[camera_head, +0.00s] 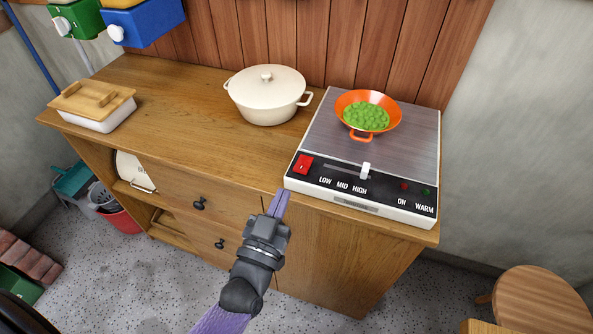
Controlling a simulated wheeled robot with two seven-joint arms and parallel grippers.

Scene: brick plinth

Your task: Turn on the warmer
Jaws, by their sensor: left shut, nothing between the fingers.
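The warmer (318,128) is a flat grey-topped plate with a black front panel, at the right end of the wooden cabinet top. Its panel has a red switch (303,165) at the left, a white slider (365,171) near the HIGH label, and two small dark lights by ON and WARM. An orange pan (348,103) with green contents sits on the plate. My left gripper (279,203) is shut and empty, in front of the cabinet edge, below and left of the red switch and apart from it. My right gripper is not in view.
A white lidded pot (268,97) stands left of the warmer. A white dish with a wooden lid (92,105) is at the far left. Blue and green boxes hang above. A round wooden stool (540,300) is at the lower right. The middle cabinet top is clear.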

